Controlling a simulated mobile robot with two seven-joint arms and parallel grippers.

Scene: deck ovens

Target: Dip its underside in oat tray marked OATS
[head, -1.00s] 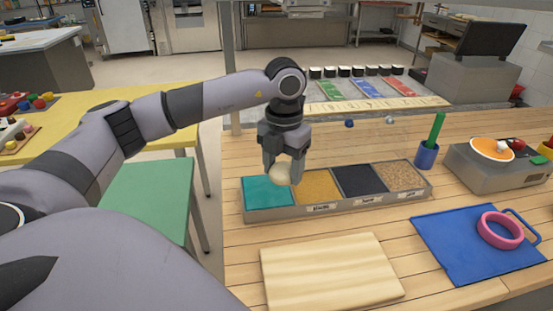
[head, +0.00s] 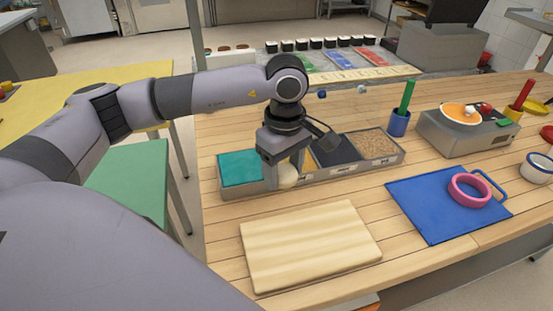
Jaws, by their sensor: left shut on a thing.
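My left gripper (head: 281,168) points down and is shut on a pale, round dough ball (head: 288,177). The ball shows in front of the yellow compartment and the front wall of a long grey tray (head: 350,170); its height above the tray is hard to tell. From left to right the tray has a teal section (head: 240,167), a yellow one mostly hidden by my gripper, a dark one (head: 336,150) and a tan, flaky one that looks like oats (head: 373,143). The labels on the front wall are too small to read. The ball's underside is hidden. My right gripper is not in view.
A wooden board (head: 308,245) lies in front of the tray. A blue cup (head: 398,123) with a green stick stands beside the tray's right end. A grey scale-like box (head: 465,135) stands farther right.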

